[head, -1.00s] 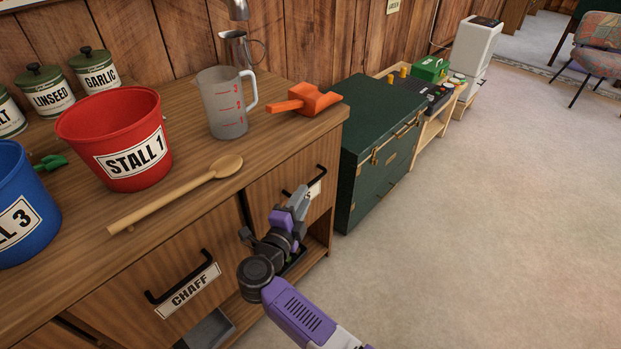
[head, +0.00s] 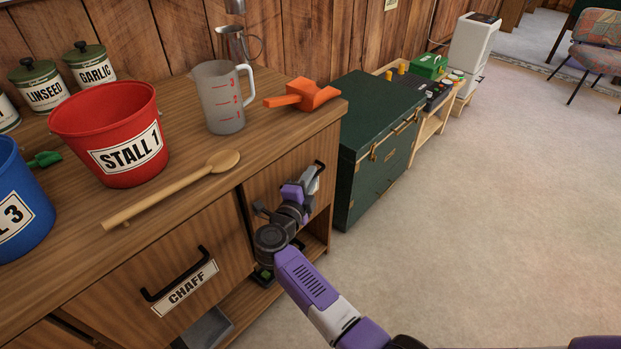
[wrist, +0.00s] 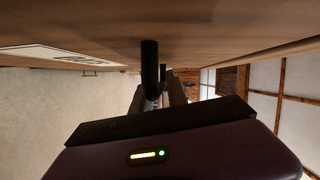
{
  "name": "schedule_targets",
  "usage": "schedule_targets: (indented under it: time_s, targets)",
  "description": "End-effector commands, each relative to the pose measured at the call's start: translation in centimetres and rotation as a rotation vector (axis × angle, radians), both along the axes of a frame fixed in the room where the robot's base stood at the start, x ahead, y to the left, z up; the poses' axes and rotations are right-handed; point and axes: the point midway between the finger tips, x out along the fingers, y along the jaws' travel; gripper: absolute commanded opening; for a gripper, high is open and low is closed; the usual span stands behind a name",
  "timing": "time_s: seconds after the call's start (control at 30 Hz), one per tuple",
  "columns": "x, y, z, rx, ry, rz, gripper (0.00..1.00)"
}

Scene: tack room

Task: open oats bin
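The oats bin (head: 286,180) is the wooden front at the right end of the cabinet, and it looks closed. Its black handle (head: 320,167) shows at its right; its label is hidden behind my gripper in the head view. My gripper (head: 313,180) is at the handle, close to the bin front. In the wrist view, the bin front (wrist: 200,40) spans the top, with part of a white label (wrist: 60,55). The black handle (wrist: 150,70) stands in line with my fingers (wrist: 160,93), which look apart, one to each side. Contact is not clear.
The chaff bin (head: 208,262) is left of the oats bin, with its own handle. A red bucket (head: 105,115), a wooden spoon (head: 165,192), a jug (head: 222,105) and an orange scoop (head: 305,95) are on top. A green trunk (head: 375,130) stands right; the floor (head: 480,220) is clear.

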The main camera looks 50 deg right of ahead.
Motion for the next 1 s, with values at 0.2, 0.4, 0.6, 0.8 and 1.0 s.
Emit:
schedule_targets:
  time_s: [0.2,0.4,0.6,0.8,1.0]
  targets:
    - [-0.01,0.03,-0.01,0.0,0.0,0.0,0.0]
    - [-0.01,0.04,-0.03,0.0,0.0,0.0,0.0]
    - [-0.02,0.05,-0.04,0.0,0.0,0.0,0.0]
    - [-0.03,0.06,-0.06,0.0,0.001,0.0,0.0]
    - [-0.02,0.06,-0.07,0.001,0.001,0.001,0.0]
